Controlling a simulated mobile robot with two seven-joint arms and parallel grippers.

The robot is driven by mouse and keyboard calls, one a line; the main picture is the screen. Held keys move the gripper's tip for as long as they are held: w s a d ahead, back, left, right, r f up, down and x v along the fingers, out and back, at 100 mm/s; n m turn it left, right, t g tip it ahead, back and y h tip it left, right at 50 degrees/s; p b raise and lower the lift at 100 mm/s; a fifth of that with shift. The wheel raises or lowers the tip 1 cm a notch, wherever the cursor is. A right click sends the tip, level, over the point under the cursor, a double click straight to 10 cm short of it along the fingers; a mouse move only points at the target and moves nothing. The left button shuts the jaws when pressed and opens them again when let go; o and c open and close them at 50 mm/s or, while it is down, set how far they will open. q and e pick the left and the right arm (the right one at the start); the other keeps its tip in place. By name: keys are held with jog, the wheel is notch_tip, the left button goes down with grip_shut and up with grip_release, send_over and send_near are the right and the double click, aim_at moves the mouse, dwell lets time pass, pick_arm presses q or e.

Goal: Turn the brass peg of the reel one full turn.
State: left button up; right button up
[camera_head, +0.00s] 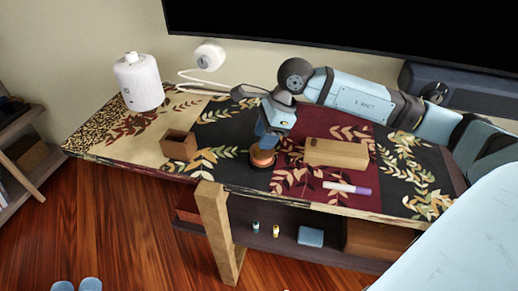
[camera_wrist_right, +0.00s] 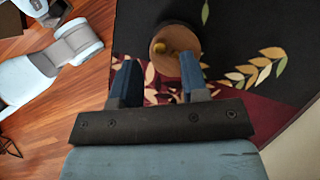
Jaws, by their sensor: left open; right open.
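The reel (camera_head: 263,159) is a small round copper-brown drum standing on the table near its front edge. In the right wrist view the reel (camera_wrist_right: 180,62) shows from above, with the brass peg (camera_wrist_right: 159,47) on its top, left of its middle. My right gripper (camera_head: 264,146) points down right over the reel and hides part of it and the peg in the head view. My left gripper (camera_head: 77,285) shows only blue tips, apart, at the bottom left edge.
A wooden box (camera_head: 336,153) and a purple-white marker (camera_head: 347,188) lie right of the reel. An open brown box (camera_head: 179,145) stands left. A white canister (camera_head: 138,82) and a white lamp (camera_head: 209,55) stand behind. The patterned tabletop (camera_head: 215,134) is clear between box and reel.

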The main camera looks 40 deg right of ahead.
pick_arm(q)
jog(key=shift+d+r+b, duration=0.2)
jog(key=shift+r+b, duration=0.1)
pick_arm(e)
jog(key=shift+x, duration=1.85)
grip_shut()
pick_arm(q)
jog(key=shift+f, duration=0.35)
pick_arm(e)
jog(key=shift+w+a+m+t+h, duration=0.15)
jog(key=shift+m+t, duration=0.1)
jog(key=shift+m, duration=0.55)
jog(key=shift+w+d+m+t+h, duration=0.15)
jog(key=shift+m+t, duration=0.1)
jog(key=shift+m, duration=0.55)
jog(key=shift+a, duration=0.1)
grip_release()
pick_arm(q)
jog(key=shift+r, duration=0.1)
pick_arm(e)
jog(key=shift+r, duration=0.1)
